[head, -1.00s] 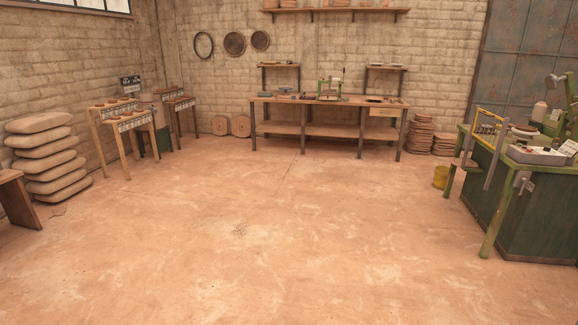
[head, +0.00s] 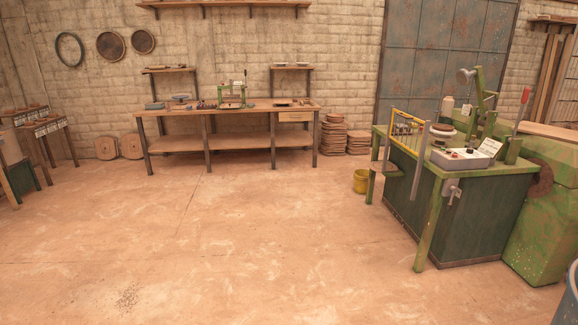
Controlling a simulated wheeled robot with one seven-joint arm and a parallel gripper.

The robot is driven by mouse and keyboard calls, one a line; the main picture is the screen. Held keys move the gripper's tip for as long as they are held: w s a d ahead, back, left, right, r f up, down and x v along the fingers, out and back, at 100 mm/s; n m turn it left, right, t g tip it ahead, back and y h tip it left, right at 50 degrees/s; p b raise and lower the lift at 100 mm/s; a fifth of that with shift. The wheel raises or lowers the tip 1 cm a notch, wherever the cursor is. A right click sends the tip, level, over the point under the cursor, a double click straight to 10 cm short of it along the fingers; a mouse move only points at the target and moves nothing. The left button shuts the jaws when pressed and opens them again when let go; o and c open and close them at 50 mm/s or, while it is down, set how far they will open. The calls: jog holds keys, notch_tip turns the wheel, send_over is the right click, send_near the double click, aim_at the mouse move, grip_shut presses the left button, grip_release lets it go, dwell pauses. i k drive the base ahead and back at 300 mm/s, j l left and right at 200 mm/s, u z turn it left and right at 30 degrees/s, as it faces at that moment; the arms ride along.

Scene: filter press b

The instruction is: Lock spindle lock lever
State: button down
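A green machine (head: 455,215) stands at the right in the head view. A small grey lever-like fitting (head: 453,190) sits on its front near the top edge. A lever with a red handle (head: 525,97) stands upright at the machine's right rear. I cannot tell which of these is the spindle lock lever, or whether it is locked. A round disc or wheel (head: 443,130) sits on top beside a grey control box (head: 463,158) with a small sign. A yellow guard frame (head: 405,137) stands at the left edge. My gripper is not in view.
A workbench (head: 230,110) stands along the back wall. A yellow bucket (head: 361,181) is on the floor left of the machine. Stacked discs (head: 333,135) stand beside the bench. The floor (head: 220,240) in front is clear. A blue-grey object cuts into the lower right corner.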

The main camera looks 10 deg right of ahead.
aim_at(449, 205)
jog(key=i+l, duration=0.1)
jog(key=i, duration=0.5)
jog(key=i+u, duration=0.1)
jog(key=i, duration=0.55)
jog(key=i+l, duration=0.2)
jog(key=i, duration=0.4)
jog(key=i+l, duration=0.75)
jog(key=l+z, duration=0.1)
jog(key=l, duration=0.25)
jog(key=i+l+z, duration=0.1)
jog(key=l, duration=0.25)
jog(key=i+l+z, duration=0.15)
jog(key=l, duration=0.2)
jog(key=i+l+z, duration=0.1)
jog(key=l, duration=0.2)
